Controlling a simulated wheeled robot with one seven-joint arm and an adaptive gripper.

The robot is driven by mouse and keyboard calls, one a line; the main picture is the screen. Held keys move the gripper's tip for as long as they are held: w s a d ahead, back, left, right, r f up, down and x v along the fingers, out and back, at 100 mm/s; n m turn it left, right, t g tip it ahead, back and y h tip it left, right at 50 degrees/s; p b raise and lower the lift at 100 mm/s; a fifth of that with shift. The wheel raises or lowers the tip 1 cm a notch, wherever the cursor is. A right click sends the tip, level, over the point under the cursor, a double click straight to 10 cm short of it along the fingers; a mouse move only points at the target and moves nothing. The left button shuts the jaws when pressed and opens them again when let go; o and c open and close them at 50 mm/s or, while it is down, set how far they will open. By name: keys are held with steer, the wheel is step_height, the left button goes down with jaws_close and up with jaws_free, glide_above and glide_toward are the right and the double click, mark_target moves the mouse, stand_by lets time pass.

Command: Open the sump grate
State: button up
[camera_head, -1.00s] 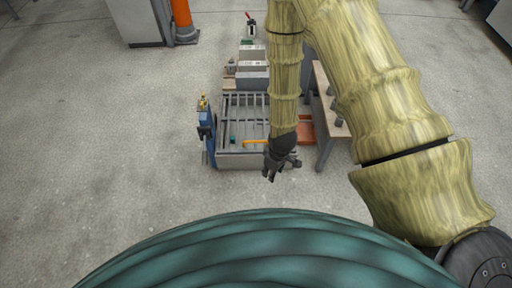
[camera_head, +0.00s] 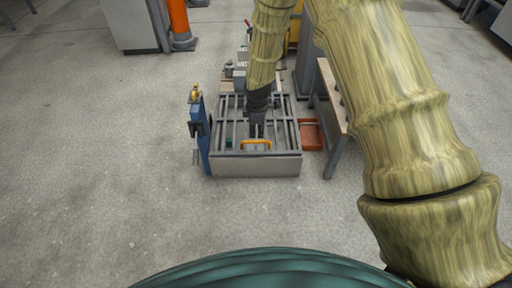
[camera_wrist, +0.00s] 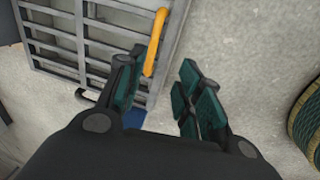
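The sump grate (camera_head: 283,110) is a grey barred panel lying flat on top of a low grey box (camera_head: 255,165). It fills the upper left of the wrist view (camera_wrist: 75,45). A yellow-orange handle (camera_head: 256,142) stands near its front edge; it also shows in the wrist view (camera_wrist: 156,42), just beyond my fingertips. My gripper (camera_head: 257,128) is over the front middle of the grate, close to the handle. In the wrist view my gripper (camera_wrist: 160,78) is open and empty, its left finger near the handle's end. Whether that finger touches the handle I cannot tell.
A blue post (camera_head: 201,130) with a brass top stands at the box's left side. A wooden bench (camera_head: 333,100) and a reddish tray (camera_head: 311,134) are close on the right. Several grey items sit behind the grate. The concrete floor in front is clear.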

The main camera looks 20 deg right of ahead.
mark_target(256, 142)
steer(key=w+f+b, duration=0.1)
steer(key=f, duration=0.2)
steer(key=w+f+b, duration=0.1)
steer(key=f+b, duration=0.1)
steer(key=f, duration=0.2)
steer(key=w+f+b, duration=0.1)
steer(key=f+b, duration=0.1)
steer(key=f, duration=0.1)
steer(key=shift+w+d+f, duration=0.1)
steer(key=shift+d+f, duration=0.15)
steer(key=shift+d, duration=0.1)
jaws_close()
